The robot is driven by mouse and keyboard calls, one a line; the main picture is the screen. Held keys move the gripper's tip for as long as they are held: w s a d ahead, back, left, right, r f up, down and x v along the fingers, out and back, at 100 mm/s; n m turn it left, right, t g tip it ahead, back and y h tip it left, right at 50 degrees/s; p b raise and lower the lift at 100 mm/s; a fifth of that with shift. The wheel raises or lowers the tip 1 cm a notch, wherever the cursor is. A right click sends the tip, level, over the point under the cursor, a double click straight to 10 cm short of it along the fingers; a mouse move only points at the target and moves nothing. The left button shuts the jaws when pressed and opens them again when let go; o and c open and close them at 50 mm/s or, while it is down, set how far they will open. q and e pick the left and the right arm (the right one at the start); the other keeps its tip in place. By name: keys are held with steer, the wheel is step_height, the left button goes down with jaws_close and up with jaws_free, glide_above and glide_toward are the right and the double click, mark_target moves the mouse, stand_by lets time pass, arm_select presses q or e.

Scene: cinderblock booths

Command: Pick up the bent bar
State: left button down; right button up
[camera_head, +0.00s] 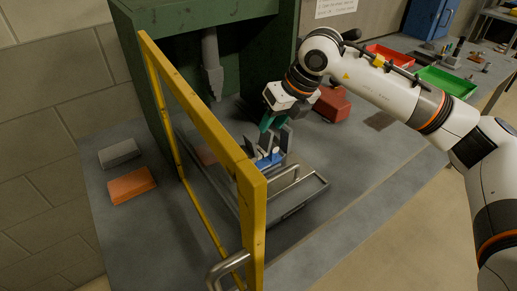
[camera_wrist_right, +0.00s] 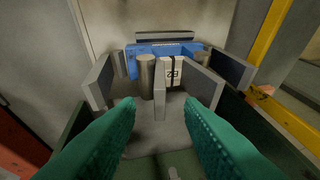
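My right gripper (camera_head: 272,124) has green fingertips and hangs above a blue-and-grey fixture (camera_head: 268,160) at the green machine. In the right wrist view, its two green fingers (camera_wrist_right: 160,140) are apart with nothing between them. Beyond them stand the fixture's grey upright plates and blue block (camera_wrist_right: 160,49), with a grey metal cylinder (camera_wrist_right: 147,76) and a white marked block (camera_wrist_right: 173,72). A pale metal bar (camera_head: 285,184) with a bend shows just in front of the fixture; I cannot tell for certain that it is the bent bar. My left gripper is not in view.
A yellow guard frame (camera_head: 203,103) stands close left of the fixture, with a grey handle (camera_head: 226,268). The green machine (camera_head: 145,60) overhangs behind. Orange (camera_head: 132,185) and grey (camera_head: 118,153) blocks lie left; a red block (camera_head: 332,104) lies right. The table's right front is clear.

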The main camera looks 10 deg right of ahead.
steer(key=shift+p+x, duration=0.4)
steer(key=shift+x, duration=1.5)
steer(key=shift+w, duration=0.1)
jaws_close()
steer(key=shift+r, duration=0.1)
steer(key=shift+r, duration=0.1)
